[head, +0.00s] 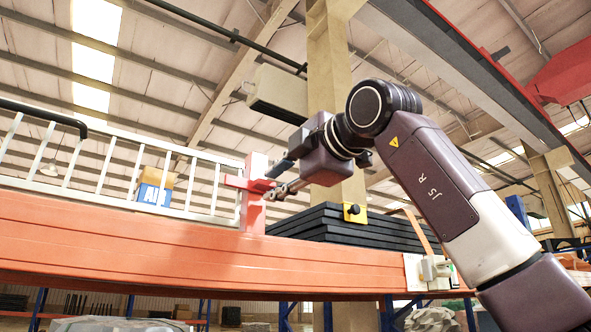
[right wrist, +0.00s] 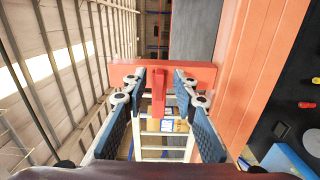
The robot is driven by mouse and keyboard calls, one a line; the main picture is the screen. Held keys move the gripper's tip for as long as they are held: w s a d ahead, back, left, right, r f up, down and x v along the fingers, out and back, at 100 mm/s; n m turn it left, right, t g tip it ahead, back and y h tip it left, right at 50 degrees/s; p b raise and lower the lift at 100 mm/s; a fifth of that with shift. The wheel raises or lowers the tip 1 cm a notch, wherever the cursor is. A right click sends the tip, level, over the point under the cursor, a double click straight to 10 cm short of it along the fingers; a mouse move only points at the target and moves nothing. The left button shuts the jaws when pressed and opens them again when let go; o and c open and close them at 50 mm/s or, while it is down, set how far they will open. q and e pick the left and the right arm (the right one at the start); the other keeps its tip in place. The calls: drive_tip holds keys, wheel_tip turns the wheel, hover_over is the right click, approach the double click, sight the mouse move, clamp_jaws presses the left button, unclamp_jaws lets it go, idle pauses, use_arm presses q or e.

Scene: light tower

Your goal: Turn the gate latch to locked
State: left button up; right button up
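The white gate (head: 115,170) stands along the orange beam at the left of the head view. Its red latch (head: 248,183) sits at the gate's right end, on a red post (head: 252,215). My right gripper (head: 277,190) reaches in from the right, close to the latch. In the right wrist view a red latch handle (right wrist: 157,92) lies between the two fingers of my right gripper (right wrist: 158,82), in front of a red crossbar (right wrist: 205,74). The fingers are apart, with gaps to the handle on both sides. My left gripper is out of view.
The orange beam (head: 180,250) runs below the gate. A stack of black sheets (head: 320,225) lies right of the latch, with a yellow bracket and black knob (head: 354,212) on its edge. A blue and yellow box (head: 155,186) shows behind the gate.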

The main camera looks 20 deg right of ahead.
drive_tip(key=v, duration=1.1)
drive_tip(key=shift+d, duration=0.1)
